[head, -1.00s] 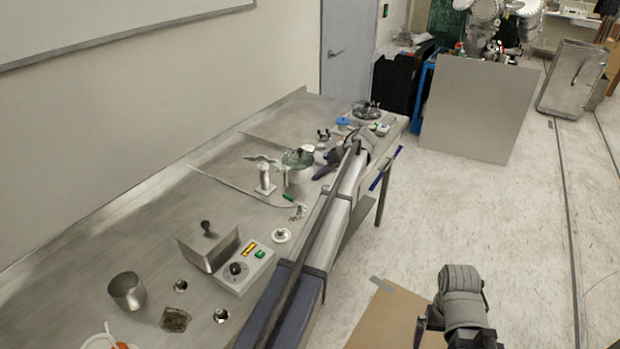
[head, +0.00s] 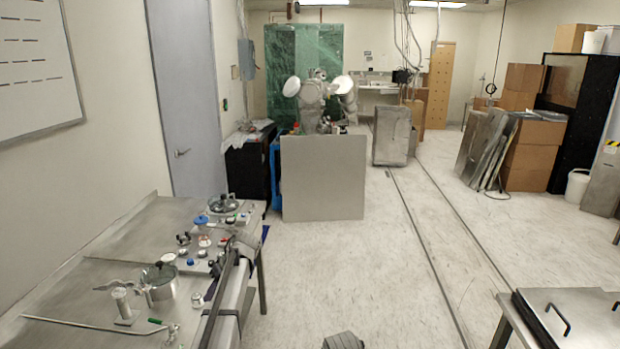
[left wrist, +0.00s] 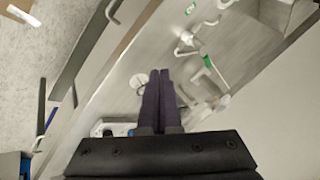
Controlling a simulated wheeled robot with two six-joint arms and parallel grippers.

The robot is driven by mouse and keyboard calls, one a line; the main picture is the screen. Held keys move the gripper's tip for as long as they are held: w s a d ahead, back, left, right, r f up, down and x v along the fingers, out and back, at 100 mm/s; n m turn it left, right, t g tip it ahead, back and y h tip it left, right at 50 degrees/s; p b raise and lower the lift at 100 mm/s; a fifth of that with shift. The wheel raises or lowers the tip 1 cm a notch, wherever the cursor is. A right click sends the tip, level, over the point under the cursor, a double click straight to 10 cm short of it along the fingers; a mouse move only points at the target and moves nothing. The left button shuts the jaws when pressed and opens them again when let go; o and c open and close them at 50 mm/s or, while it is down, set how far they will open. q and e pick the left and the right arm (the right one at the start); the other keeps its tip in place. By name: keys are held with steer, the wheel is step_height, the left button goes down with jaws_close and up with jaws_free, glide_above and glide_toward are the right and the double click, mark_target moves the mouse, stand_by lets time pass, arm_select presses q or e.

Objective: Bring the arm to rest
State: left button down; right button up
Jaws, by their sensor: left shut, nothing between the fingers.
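My left arm reaches along the front edge of the steel table (head: 95,268) at the lower left of the head view. My left gripper (head: 217,268) is small there, close to the several items on the far part of the table. In the left wrist view its two dark fingers (left wrist: 159,74) lie together, shut and empty, pointing over the table top. I see no object in its grip. Only a grey piece of my right arm shows at the bottom edge of the head view; its gripper is out of view.
A pot with a lid (head: 159,286), a metal stand (head: 122,303) and a thin rod (head: 85,323) sit on the table near my left arm. A grey panel (head: 323,178) stands beyond it. The floor (head: 400,260) to the right is clear.

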arm_select(q)
steer(key=s+d+f+m+h, duration=0.1)
steer(key=s+d+m, duration=0.5)
steer(key=s+d, duration=0.8)
steer(key=s+d+f+m+h, duration=0.2)
steer(key=s+d+m+h, duration=0.2)
steer(key=s+d, duration=1)
steer(key=s+m, duration=0.3)
steer(key=s, duration=0.1)
steer(key=shift+s+d+f+t+h, duration=0.15)
steer(key=shift+d+f+t+h, duration=0.15)
steer(key=shift+t, duration=0.1)
